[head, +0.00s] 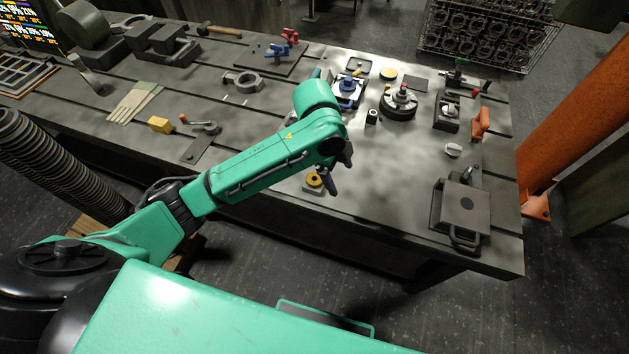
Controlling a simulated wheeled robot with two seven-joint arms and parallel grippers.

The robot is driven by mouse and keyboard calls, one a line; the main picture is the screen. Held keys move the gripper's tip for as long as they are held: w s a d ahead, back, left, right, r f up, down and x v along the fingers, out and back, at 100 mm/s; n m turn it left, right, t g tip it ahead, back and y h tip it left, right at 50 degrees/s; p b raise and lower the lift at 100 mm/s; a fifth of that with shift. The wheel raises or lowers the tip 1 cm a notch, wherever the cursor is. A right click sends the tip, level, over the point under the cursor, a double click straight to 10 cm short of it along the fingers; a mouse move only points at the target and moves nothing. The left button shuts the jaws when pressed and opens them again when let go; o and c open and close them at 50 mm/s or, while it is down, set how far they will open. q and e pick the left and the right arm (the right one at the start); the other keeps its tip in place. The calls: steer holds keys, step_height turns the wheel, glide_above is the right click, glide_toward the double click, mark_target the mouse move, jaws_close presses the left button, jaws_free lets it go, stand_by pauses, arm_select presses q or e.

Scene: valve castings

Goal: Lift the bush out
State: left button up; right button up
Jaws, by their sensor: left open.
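My left gripper (331,181) hangs at the end of the green arm, over the front part of the bench, with its dark fingers pointing down and its jaws open. Just left of the fingers is a small yellow ring-shaped piece with a dark centre (314,179), on a plate partly hidden by the arm. From this view I cannot tell whether the gripper touches it. I cannot tell for sure which piece is the bush. A small dark cylinder with a pale top (372,117) stands farther back. My right gripper is not in view.
The bench (400,205) is clear right of the gripper. A round dark fixture (398,105) and a blue-topped fixture (349,90) stand behind.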

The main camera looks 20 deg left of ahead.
mark_target(314, 175)
arm_select(q)
steer(key=w+a+r+m+g+y, duration=0.1)
steer(key=w+a+r+m+y, duration=0.3)
steer(key=a, duration=0.4)
steer(key=shift+h, duration=0.6)
steer(key=f, duration=0.4)
steer(key=f+p, duration=0.1)
steer(key=f, duration=0.4)
steer(key=f+p, duration=0.1)
steer(key=f, duration=0.3)
steer(key=shift+d+f, duration=0.25)
steer(key=shift+d, duration=0.15)
jaws_close()
